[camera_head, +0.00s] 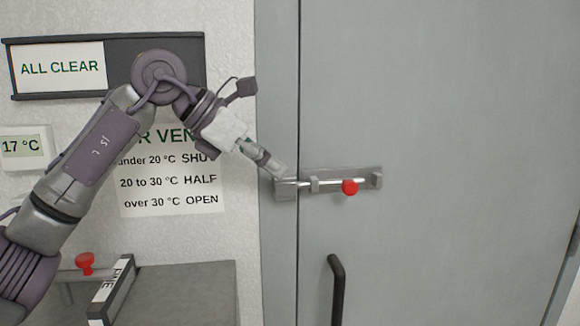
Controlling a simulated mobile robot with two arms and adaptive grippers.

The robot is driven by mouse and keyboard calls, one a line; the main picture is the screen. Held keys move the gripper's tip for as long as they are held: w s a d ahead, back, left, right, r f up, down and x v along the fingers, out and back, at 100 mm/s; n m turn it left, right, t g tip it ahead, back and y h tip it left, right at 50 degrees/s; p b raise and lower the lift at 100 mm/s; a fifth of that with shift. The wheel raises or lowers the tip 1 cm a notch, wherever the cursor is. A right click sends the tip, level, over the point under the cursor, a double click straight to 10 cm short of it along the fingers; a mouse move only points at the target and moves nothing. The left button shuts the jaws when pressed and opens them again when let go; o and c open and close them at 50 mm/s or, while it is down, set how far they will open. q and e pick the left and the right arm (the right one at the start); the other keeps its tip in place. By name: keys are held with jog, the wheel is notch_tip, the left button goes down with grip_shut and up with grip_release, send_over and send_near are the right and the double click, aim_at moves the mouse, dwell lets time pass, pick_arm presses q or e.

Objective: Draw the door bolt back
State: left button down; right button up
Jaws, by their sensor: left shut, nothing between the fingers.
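The door bolt (333,184) is a silver rod on a grey plate on the grey door (450,120). Its red knob (350,188) sits right of the middle bracket. The rod's left end reaches across the door's edge into the keeper (286,189) on the frame. My left gripper (280,172) is shut and empty, its fingertips by the keeper at the bolt's left end; I cannot tell whether they touch it. My right gripper is not in view.
A black door handle (337,290) stands below the bolt. Left are an "ALL CLEAR" sign (62,68), a vent notice (180,200) partly behind my arm, and a 17 °C display (22,146). A grey box (185,290) and another red knob (85,262) are lower left. The door right of the bolt is clear.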

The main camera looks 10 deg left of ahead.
aim_at(354, 186)
pick_arm(q)
jog(key=p+x, duration=0.2)
jog(key=x, duration=0.5)
jog(key=shift+d, duration=0.35)
jog(key=w+d+p, duration=0.1)
jog(key=d+p, duration=0.1)
jog(key=d, duration=0.1)
jog(key=shift+w, duration=0.35)
jog(key=shift+w+d, duration=0.15)
jog(key=shift+d, duration=0.35)
jog(key=d, duration=0.2)
jog(key=w+d+p, duration=0.1)
jog(key=d, duration=0.1)
jog(key=shift+w+d, duration=0.1)
jog(key=shift+w, duration=0.05)
